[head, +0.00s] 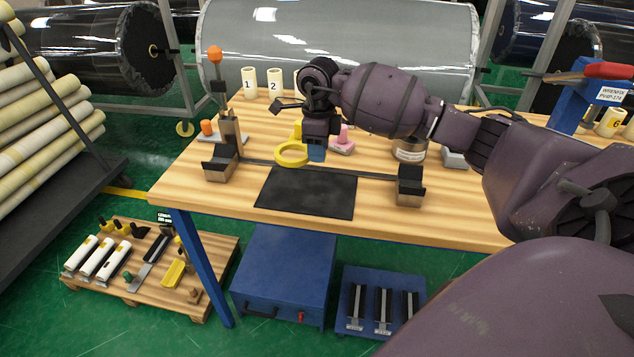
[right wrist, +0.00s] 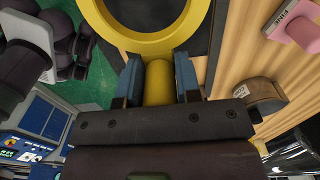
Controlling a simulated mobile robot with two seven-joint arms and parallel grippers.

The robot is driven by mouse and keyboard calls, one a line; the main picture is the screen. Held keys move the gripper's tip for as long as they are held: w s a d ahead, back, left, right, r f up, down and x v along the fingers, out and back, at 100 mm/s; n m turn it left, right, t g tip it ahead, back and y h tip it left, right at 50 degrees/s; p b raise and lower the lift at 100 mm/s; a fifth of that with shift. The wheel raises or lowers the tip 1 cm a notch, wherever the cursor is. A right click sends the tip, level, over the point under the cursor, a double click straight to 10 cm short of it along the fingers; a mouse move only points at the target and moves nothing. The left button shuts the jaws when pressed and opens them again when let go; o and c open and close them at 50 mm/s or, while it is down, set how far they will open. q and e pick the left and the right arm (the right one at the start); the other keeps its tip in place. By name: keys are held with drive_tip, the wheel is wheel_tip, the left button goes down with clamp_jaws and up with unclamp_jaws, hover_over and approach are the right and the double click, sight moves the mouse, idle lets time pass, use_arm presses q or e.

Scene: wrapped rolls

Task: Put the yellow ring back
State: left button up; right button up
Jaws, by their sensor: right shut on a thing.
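The yellow ring (head: 291,154) is over the middle of the wooden table, just behind the black mat. My right gripper (head: 316,154) reaches down at the ring's right side, with its blue fingers low over the table. In the right wrist view the ring (right wrist: 150,48) has a short yellow stub, and my right gripper's blue fingers (right wrist: 158,82) are shut on that stub. Whether the ring touches the table cannot be told.
A black mat (head: 306,192) lies at the table's front, between two dark cradles (head: 221,164) (head: 409,188) joined by a bar. A pink-handled block (head: 342,143) is close right of my gripper. A post with an orange knob (head: 216,56) stands left. Numbered white cylinders (head: 249,83) stand behind.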

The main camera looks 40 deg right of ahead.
sight(318, 191)
wheel_tip(318, 191, down, 10)
drive_tip(key=shift+r+b, duration=0.1)
drive_tip(key=shift+b, duration=0.25)
drive_tip(key=shift+f, duration=0.2)
drive_tip(key=o, duration=0.9)
